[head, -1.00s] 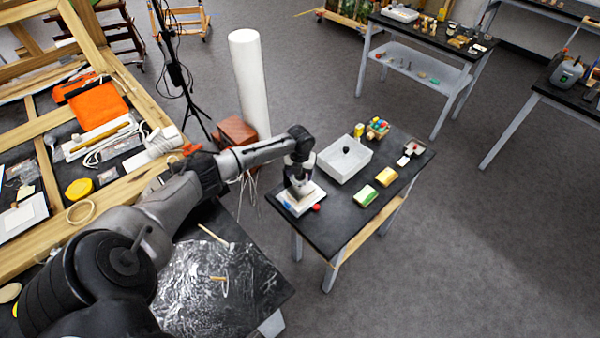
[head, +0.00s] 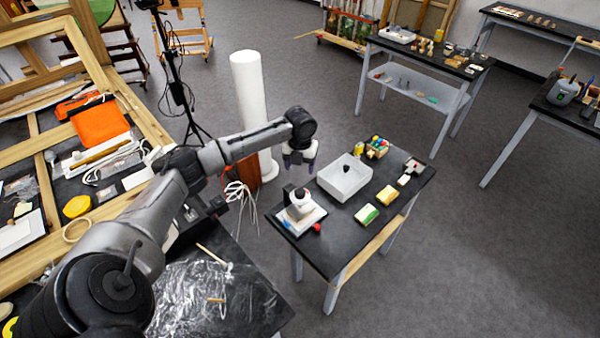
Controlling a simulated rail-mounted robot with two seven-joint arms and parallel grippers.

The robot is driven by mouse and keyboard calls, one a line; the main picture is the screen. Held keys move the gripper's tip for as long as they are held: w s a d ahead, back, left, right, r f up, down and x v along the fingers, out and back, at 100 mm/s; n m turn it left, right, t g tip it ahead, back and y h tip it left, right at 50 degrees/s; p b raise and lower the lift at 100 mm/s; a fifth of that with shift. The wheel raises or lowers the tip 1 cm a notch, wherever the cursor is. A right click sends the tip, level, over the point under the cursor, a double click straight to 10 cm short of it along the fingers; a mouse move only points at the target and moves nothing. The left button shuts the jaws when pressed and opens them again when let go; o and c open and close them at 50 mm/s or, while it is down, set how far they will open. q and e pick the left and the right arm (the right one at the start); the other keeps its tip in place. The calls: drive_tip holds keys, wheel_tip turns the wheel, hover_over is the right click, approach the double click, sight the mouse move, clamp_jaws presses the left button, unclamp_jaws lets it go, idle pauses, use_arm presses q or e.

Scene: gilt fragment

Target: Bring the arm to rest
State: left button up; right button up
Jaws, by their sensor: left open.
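My left arm comes in from the lower left and reaches toward the small black-topped table (head: 345,232). My left gripper (head: 299,170) hangs at the arm's end, pointing down, open and empty. It is in the air at the back left of that table, beyond the white tile (head: 300,220). A small pale object with a dark part (head: 299,200) stands on the tile, apart from the gripper. My right gripper does not show.
A white tray (head: 330,184) lies right of the gripper, with a yellow-green sponge (head: 366,214) and a yellow one (head: 387,195) near it. A white column (head: 250,95) stands behind the arm. A plastic-covered surface (head: 205,300) is below the arm.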

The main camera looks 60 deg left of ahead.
use_arm(q)
drive_tip(key=shift+r, duration=0.3)
idle(0.5)
